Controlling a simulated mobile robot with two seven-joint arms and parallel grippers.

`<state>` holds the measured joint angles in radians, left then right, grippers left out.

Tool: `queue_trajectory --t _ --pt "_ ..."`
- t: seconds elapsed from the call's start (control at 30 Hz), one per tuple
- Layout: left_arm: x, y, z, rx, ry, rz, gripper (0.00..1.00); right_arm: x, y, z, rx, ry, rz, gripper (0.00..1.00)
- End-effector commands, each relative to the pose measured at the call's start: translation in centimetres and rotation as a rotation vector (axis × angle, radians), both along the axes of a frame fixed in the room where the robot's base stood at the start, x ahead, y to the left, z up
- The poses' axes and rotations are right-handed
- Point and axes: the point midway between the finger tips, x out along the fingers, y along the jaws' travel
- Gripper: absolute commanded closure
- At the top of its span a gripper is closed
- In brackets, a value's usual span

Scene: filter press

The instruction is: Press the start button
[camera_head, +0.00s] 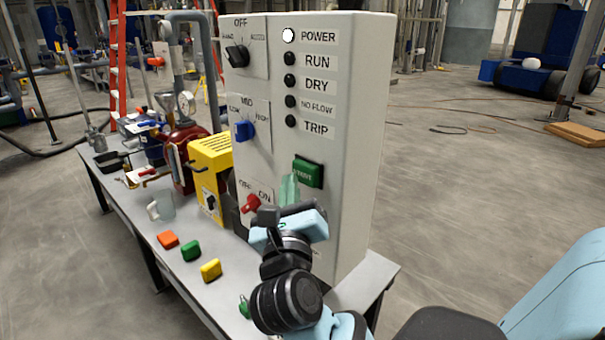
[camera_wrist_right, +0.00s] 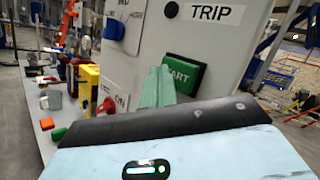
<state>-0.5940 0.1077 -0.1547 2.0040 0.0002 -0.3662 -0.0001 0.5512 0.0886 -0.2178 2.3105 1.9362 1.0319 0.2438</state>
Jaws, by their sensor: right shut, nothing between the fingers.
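The green start button (camera_head: 309,172) is on the front of the grey control box (camera_head: 350,120), below the column of lamps. It also shows in the right wrist view (camera_wrist_right: 186,74), with its left part covered by my fingers. My right gripper (camera_head: 289,188) is shut and empty, its pale green fingers pointing up at the box just left of the button. In the right wrist view the closed fingertips (camera_wrist_right: 158,75) overlap the button's left edge; I cannot tell whether they touch it. My left gripper is not in view.
A red switch (camera_head: 250,203) sits left of my right fingers, and a blue selector (camera_head: 244,130) is above it. The POWER lamp (camera_head: 288,35) is white; the lamps below are dark. A yellow box (camera_head: 211,160) and several coloured blocks stand on the table (camera_head: 140,225).

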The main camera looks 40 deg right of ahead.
Motion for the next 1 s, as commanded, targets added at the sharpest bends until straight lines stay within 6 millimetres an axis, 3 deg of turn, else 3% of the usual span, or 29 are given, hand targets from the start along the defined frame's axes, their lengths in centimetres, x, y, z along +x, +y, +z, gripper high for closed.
queue_trajectory --t 1.0 --pt "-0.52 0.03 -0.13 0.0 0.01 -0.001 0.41 -0.01 0.02 0.0 0.001 0.001 0.0 1.0"
